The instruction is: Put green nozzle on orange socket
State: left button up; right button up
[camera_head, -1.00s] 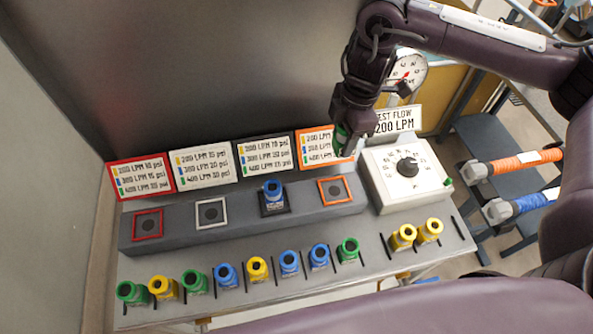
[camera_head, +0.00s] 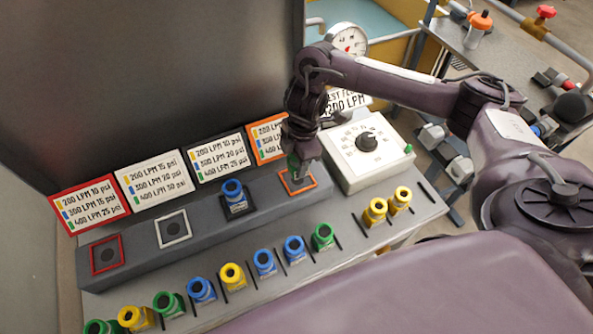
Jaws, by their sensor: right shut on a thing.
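My right gripper (camera_head: 300,158) is shut on a green nozzle (camera_head: 294,166), mostly hidden by the fingers. It holds the nozzle over the orange socket (camera_head: 299,182), the orange-framed square at the right end of the grey block. The nozzle's lower end is at or just above the socket; I cannot tell whether it is seated. My left gripper is not in view.
A blue nozzle (camera_head: 233,194) stands in the black socket. The white socket (camera_head: 173,228) and red socket (camera_head: 107,254) are empty. Several green, yellow and blue nozzles stand along the front row. A white dial box (camera_head: 365,170) is close on the right.

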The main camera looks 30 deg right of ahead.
aim_at(296, 169)
jog(key=shift+f, duration=0.4)
notch_tip(296, 169, down, 2)
jog(key=shift+a+f, duration=0.1)
jog(key=shift+f, duration=0.05)
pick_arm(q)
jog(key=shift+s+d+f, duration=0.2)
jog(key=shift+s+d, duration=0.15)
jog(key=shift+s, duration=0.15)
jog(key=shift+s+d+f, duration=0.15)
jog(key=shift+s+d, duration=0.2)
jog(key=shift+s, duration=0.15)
pick_arm(e)
jog(key=shift+f, duration=0.35)
jog(key=shift+f, duration=0.15)
jog(key=o, duration=1.1)
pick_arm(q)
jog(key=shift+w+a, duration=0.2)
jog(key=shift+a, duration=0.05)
pick_arm(e)
jog(key=shift+o, duration=0.2)
